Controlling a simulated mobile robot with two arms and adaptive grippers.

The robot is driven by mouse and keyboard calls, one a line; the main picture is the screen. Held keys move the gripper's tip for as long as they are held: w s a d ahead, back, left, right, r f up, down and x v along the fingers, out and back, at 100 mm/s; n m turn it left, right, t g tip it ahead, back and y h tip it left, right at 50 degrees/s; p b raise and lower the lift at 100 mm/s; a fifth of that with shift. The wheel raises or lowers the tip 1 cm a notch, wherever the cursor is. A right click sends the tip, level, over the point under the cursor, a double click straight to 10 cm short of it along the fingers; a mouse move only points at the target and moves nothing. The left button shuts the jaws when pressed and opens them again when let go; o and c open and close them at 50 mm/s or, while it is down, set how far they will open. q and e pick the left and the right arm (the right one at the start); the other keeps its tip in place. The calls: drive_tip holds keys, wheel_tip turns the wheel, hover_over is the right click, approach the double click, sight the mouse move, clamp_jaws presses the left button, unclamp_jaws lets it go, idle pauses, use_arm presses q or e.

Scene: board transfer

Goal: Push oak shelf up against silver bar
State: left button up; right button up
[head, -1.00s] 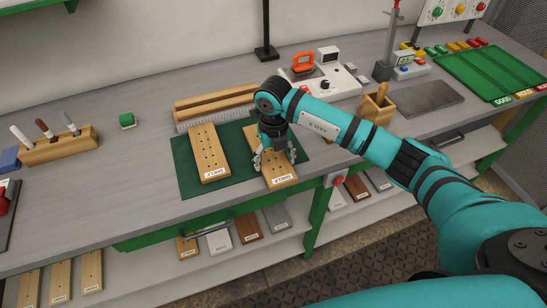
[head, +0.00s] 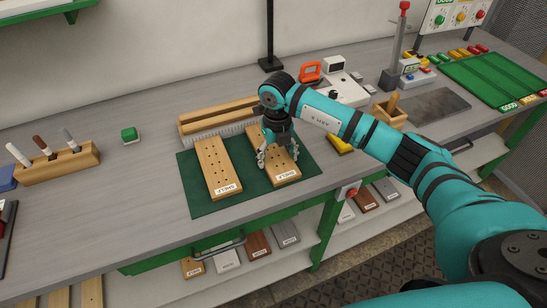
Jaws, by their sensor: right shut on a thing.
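Two pale oak boards with holes and end labels lie on a green mat (head: 240,195). The right-hand oak shelf (head: 287,175) is under my right gripper (head: 278,160), which is shut on it. The left board (head: 214,165) lies beside it, apart from the gripper. The silver bar (head: 218,134) runs along the back of the mat, in front of a wooden block. The far end of the held shelf is close to the bar; my arm partly hides that spot, so I cannot tell whether they touch. My left gripper is not in view.
A wooden block (head: 222,117) backs the bar. A white device (head: 345,88) and a wooden box (head: 392,115) stand at right. The bench left of the mat is mostly clear.

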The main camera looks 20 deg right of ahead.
sight(277, 158)
drive_tip(key=o, duration=1.4)
drive_tip(key=shift+d, duration=0.1)
drive_tip(key=shift+r, duration=0.1)
wheel_tip(277, 158, up, 12)
